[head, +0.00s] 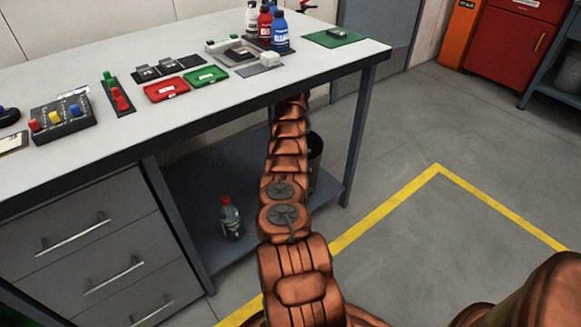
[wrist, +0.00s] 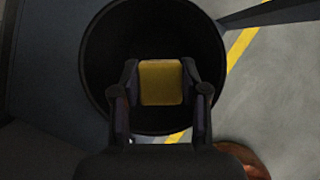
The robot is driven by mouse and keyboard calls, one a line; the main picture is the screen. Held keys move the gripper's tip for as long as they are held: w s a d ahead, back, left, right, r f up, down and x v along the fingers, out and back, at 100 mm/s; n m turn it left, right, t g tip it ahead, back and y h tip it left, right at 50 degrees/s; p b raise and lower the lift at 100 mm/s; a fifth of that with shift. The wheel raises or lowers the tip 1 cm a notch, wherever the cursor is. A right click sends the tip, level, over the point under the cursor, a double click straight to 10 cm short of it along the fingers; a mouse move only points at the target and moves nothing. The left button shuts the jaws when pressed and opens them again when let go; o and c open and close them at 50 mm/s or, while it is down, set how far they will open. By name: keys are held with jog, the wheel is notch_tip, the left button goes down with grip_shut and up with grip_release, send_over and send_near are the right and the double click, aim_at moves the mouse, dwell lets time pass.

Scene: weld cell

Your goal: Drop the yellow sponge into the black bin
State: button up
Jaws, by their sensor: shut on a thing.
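The yellow sponge (wrist: 161,82) sits between the two fingers of my gripper (wrist: 162,85) in the wrist view. My gripper is shut on it. The black bin (wrist: 104,35) is round, and its dark opening lies behind the sponge in that view, so the sponge shows against the opening. I cannot tell how far the sponge is above or below the rim. In the head view, only a dark strip of the bin (head: 316,157) shows beside my arm, under the table. My gripper and the sponge are hidden there.
The grey worktable (head: 330,72) carries trays, bottles and small parts. A lower shelf (head: 195,185) holds a bottle with a red cap (head: 230,218). A table leg (head: 358,135) stands right of the bin. Floor with yellow lines (head: 390,202) is open to the right.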

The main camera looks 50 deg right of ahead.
jog(key=shift+w, duration=0.25)
notch_tip(320, 180, down, 6)
jog(key=b, duration=0.2)
jog(key=shift+b, duration=0.35)
jog(key=o, duration=1.3)
jog(key=shift+r, duration=0.15)
jog(key=shift+v, duration=3.1)
jog(key=shift+s+a+r, duration=0.1)
jog(key=shift+a+r, duration=0.1)
jog(key=shift+r, duration=0.3)
